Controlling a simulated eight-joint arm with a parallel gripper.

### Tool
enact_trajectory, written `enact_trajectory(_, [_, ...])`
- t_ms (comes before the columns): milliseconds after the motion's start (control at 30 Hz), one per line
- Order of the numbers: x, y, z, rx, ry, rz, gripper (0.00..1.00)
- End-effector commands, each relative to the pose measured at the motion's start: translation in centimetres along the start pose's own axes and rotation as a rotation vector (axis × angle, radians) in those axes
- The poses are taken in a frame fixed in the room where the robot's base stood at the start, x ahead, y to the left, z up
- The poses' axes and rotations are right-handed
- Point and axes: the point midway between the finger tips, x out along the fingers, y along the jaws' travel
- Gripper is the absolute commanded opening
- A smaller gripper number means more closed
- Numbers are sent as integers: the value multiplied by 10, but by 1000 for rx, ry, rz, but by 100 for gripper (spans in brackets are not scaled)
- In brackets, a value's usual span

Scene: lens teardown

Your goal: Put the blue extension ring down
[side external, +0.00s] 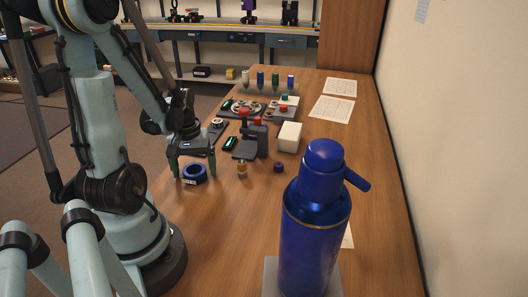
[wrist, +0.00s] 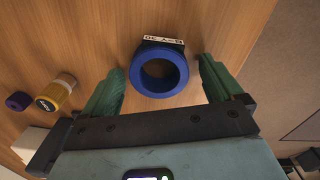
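The blue extension ring (wrist: 137,73) lies flat on the wooden table, with a dark side tab bearing a white label with black print. In the side view the ring (side external: 195,180) sits near the table's left edge. My gripper (wrist: 158,75) is open, its two green fingers apart on either side of the ring, with visible gaps. In the side view my gripper (side external: 194,167) points down at the ring. The fingertips' exact height over the table is hard to tell.
A large blue bottle (side external: 315,230) stands at the front. A white box (side external: 289,137) and several parts lie farther back. The table's right side is mostly clear.

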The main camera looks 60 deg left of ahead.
Motion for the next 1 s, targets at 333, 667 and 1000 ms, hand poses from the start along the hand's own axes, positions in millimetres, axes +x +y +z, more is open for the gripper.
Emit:
enact_trajectory(333, [-3,0,0,0,0,1,93])
enact_trajectory(667, [-33,0,1,0,0,1,93])
enact_trajectory(1000, [-72,0,0,0,0,1,93])
